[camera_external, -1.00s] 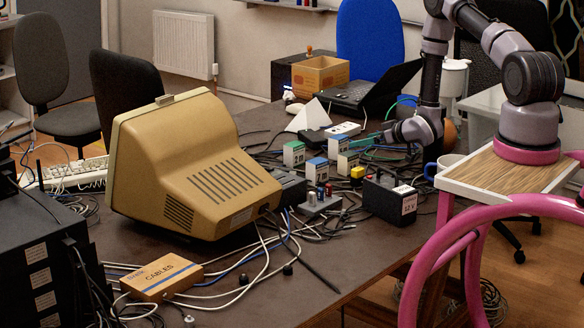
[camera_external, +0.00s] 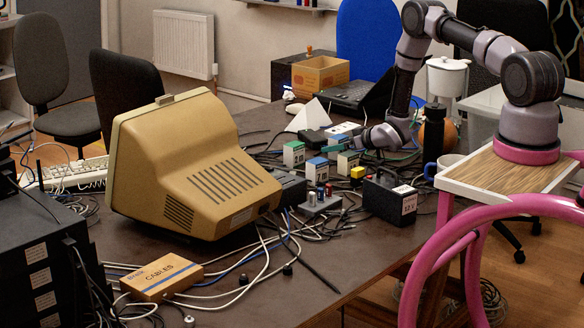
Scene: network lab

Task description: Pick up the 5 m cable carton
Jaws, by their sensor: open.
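My gripper (camera_external: 358,140) is low, just behind and right of the small cartons. It is open, with nothing seen in it; its fingertips are hard to make out.
A beige monitor (camera_external: 195,165) fills the table's left middle. A black 12 V box (camera_external: 389,198), a yellow block (camera_external: 357,173) and a dark bottle (camera_external: 433,132) stand nearby. Loose cables surround the cartons. A laptop (camera_external: 350,95) and an open cardboard box (camera_external: 320,75) are behind.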

